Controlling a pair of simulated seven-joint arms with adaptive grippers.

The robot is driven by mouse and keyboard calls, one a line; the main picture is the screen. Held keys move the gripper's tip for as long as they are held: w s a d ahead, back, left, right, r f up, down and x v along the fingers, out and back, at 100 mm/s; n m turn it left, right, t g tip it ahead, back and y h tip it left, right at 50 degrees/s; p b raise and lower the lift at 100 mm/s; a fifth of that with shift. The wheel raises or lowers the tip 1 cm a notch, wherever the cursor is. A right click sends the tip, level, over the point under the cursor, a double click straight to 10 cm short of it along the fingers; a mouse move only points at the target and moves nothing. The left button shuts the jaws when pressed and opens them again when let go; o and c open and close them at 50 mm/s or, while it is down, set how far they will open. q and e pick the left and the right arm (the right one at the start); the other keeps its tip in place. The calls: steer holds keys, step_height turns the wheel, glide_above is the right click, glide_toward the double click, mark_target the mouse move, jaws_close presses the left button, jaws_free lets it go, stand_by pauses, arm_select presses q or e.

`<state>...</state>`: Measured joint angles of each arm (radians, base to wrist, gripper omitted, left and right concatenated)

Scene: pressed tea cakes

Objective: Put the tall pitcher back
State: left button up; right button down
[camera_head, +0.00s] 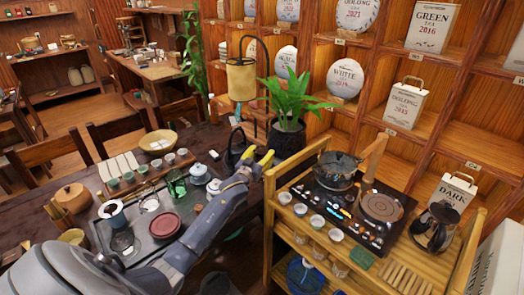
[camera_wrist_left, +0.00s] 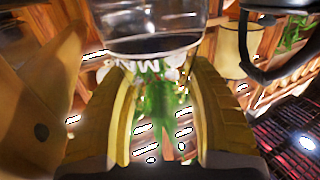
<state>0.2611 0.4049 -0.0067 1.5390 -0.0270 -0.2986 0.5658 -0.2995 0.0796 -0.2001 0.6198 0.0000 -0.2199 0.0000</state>
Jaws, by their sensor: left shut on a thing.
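My left gripper (camera_head: 264,158) reaches over the gap between the tea table and the wooden cart, its yellow fingers beside a dark kettle-like vessel (camera_head: 236,152). In the left wrist view its two ribbed yellow fingers (camera_wrist_left: 158,110) are shut on a clear glass vessel with a dark lower band, which looks like the tall pitcher (camera_wrist_left: 150,28). Only part of it shows, at the top of that view. In the head view I cannot make out the held vessel clearly. My right gripper is not in view.
The wooden cart (camera_head: 470,248) holds a black hob panel (camera_head: 350,212) with a dark pot (camera_head: 337,170), several small cups and a glass pot (camera_head: 436,226). A potted plant (camera_head: 289,110) and a hanging lamp (camera_head: 241,78) stand behind my gripper. The tea tray (camera_head: 165,228) is crowded.

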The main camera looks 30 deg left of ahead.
arm_select(q)
steer(key=shift+f, duration=1.8)
